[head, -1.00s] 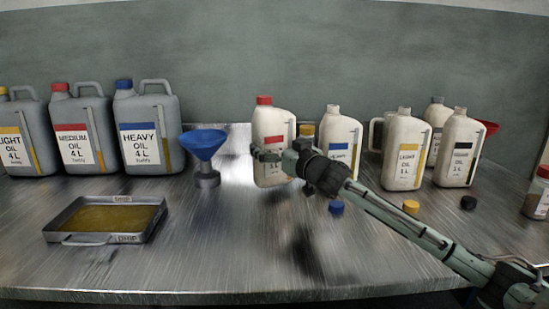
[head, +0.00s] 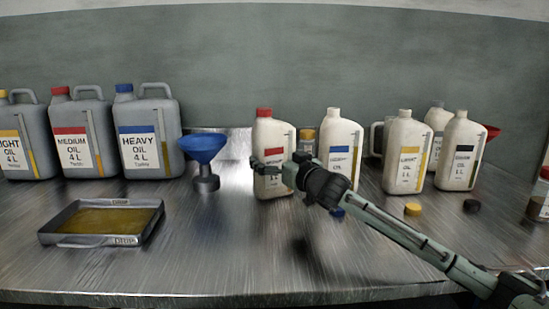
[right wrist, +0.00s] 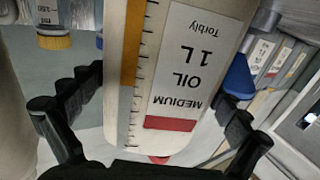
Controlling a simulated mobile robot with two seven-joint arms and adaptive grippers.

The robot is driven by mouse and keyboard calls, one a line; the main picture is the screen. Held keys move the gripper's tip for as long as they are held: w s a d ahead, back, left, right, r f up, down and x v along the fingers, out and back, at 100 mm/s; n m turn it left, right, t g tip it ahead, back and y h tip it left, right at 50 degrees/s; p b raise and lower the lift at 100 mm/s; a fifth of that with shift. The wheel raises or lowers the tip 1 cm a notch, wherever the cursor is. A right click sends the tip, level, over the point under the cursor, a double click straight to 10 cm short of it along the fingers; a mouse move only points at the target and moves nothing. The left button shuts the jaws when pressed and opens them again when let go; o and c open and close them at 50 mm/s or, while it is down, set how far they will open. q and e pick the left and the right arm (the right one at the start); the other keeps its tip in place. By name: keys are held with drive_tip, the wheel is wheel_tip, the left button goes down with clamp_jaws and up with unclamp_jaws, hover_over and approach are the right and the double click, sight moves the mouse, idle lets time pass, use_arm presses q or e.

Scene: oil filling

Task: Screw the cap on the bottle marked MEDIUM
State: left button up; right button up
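The white bottle marked MEDIUM (head: 272,138) stands upright left of the other white bottles in the head view. A red cap (head: 263,112) sits on its neck; how tightly, I cannot tell. In the right wrist view the bottle's label (right wrist: 185,75) appears upside down, with a red cap edge (right wrist: 160,159) at the bottom. My right gripper (head: 268,166) has its fingers on either side of the bottle's body and appears shut on it. Whether the base touches the table is hard to tell. My left gripper is not in view.
A blue funnel (head: 204,148) stands left of the bottle. A blue-label white bottle (head: 342,135) stands right, with a jar (head: 307,137) behind. Loose yellow (head: 413,209) and black (head: 471,206) caps lie at right. A drip tray (head: 62,217) lies front left. The front middle is clear.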

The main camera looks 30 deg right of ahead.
drive_tip(key=shift+r, duration=0.1)
drive_tip(key=shift+s, duration=0.15)
drive_tip(key=shift+s+a, duration=0.1)
drive_tip(key=shift+s, duration=0.95)
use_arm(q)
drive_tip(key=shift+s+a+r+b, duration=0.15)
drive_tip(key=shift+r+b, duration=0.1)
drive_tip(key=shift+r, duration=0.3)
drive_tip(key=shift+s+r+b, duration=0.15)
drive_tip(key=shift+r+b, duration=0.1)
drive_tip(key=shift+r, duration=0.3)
use_arm(e)
drive_tip(key=s, duration=0.9)
drive_tip(key=shift+s+a, duration=0.25)
drive_tip(key=shift+a, duration=0.15)
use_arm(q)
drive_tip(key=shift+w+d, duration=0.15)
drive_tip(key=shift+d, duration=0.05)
use_arm(e)
drive_tip(key=shift+r, duration=0.1)
